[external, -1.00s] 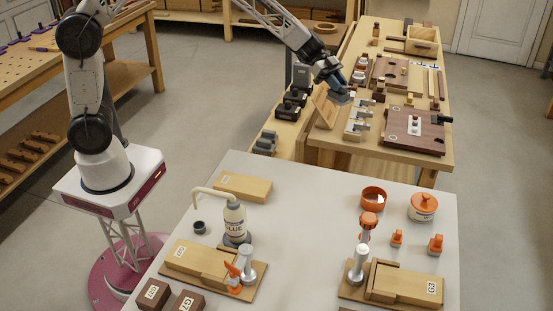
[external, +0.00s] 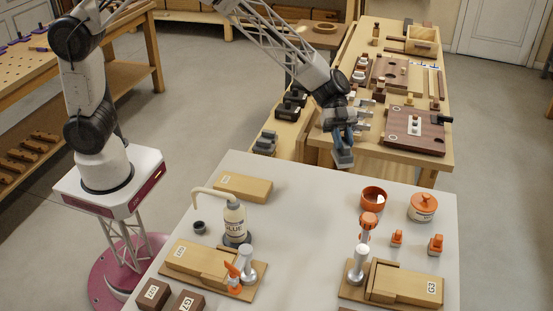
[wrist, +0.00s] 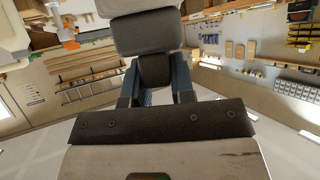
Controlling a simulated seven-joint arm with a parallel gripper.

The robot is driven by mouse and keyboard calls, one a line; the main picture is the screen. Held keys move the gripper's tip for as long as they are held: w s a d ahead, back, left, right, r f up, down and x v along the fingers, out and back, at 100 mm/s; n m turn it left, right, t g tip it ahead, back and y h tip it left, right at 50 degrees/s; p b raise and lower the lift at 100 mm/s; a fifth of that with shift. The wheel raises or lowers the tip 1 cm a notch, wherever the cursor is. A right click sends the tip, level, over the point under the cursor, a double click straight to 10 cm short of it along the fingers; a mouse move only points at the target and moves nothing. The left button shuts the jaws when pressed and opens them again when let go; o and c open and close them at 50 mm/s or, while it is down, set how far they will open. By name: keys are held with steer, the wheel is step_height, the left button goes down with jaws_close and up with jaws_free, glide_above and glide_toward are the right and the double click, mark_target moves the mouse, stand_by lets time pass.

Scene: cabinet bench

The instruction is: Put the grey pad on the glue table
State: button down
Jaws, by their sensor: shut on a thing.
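My gripper (external: 343,150) hangs from my arm in the external view, fingers down, just beyond the far edge of the glue table. It is shut on the grey pad, which shows in the wrist view as a dark grey block (wrist: 147,32) with a narrower part (wrist: 155,72) between the two fingers. In the external view the pad is small and hard to tell from the fingers. The glue table (external: 310,225) is the pale-topped table in front, with a glue bottle (external: 235,222) on it.
A wooden bench (external: 345,145) with tools stands behind. Several dark grey pieces (external: 265,143) sit on its left side.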

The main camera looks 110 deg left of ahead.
steer(key=s+d+f+m+g, duration=0.1)
steer(key=d+m+g, duration=0.1)
steer(key=d, duration=1.2)
steer(key=s+d+f+m+g+h, duration=0.1)
steer(key=s+d+f+m+g, duration=0.1)
steer(key=d, duration=1.2)
steer(key=shift+s+d+m+g, duration=0.15)
steer(key=shift+d+m+g, duration=0.25)
steer(key=shift+m+g, duration=0.45)
step_height(320, 180, down, 6)
steer(key=shift+f, duration=0.2)
steer(key=shift+f, duration=1.75)
steer(key=shift+f, duration=0.15)
